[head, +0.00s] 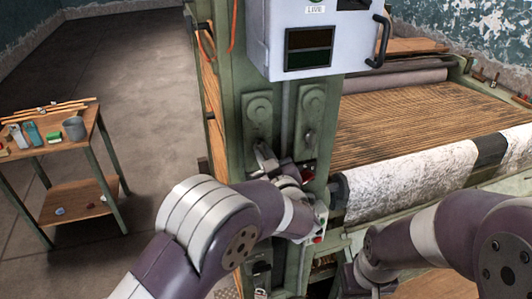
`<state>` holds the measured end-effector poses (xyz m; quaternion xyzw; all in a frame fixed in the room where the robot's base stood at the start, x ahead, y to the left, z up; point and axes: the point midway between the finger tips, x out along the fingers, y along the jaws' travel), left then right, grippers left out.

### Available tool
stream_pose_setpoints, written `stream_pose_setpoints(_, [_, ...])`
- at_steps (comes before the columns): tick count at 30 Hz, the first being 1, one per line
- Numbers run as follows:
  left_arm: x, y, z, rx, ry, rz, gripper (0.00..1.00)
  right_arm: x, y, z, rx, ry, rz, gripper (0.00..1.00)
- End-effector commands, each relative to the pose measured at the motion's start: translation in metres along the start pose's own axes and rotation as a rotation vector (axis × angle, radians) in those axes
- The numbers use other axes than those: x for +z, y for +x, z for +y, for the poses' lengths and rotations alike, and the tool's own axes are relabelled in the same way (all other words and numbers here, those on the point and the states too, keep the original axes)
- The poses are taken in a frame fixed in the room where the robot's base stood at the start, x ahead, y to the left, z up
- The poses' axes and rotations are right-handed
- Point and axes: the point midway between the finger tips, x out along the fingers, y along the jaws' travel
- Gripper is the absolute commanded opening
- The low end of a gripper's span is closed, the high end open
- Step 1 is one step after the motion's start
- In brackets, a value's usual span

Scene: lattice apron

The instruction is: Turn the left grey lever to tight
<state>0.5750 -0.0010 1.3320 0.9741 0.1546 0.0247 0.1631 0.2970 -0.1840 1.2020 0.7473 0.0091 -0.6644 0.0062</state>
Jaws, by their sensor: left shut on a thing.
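Two green-grey lever plates stand side by side on the green machine post, the left plate (258,118) and the right plate (310,115). My left gripper (267,160) is at the lower end of the left plate, shut on the left grey lever. The gripper and wrist hide most of that lever, so its exact angle cannot be told. I cannot read any tight mark. My right arm comes in at the lower right, and its gripper is not in view.
A grey control box (310,40) with a dark screen and a handle juts out above the plates. A roller with white cloth (410,180) and the slatted apron (400,120) lie to the right. A small wooden table (75,145) stands at the left on open floor.

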Motion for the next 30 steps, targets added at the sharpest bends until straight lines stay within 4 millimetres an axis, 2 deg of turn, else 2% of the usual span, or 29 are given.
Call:
stream_pose_setpoints(1, [-0.005,0.000,0.002,0.000,0.033,0.004,0.00,-0.001,-0.005,0.000,0.000,0.000,0.000,0.43])
stream_pose_setpoints(13, [-0.005,0.001,0.002,0.001,0.273,0.007,0.00,-0.002,-0.018,0.000,0.000,0.000,0.000,0.43])
stream_pose_setpoints(30, [-0.005,0.001,0.002,0.002,0.345,0.009,0.00,-0.002,-0.020,0.000,0.000,0.000,0.000,0.43])
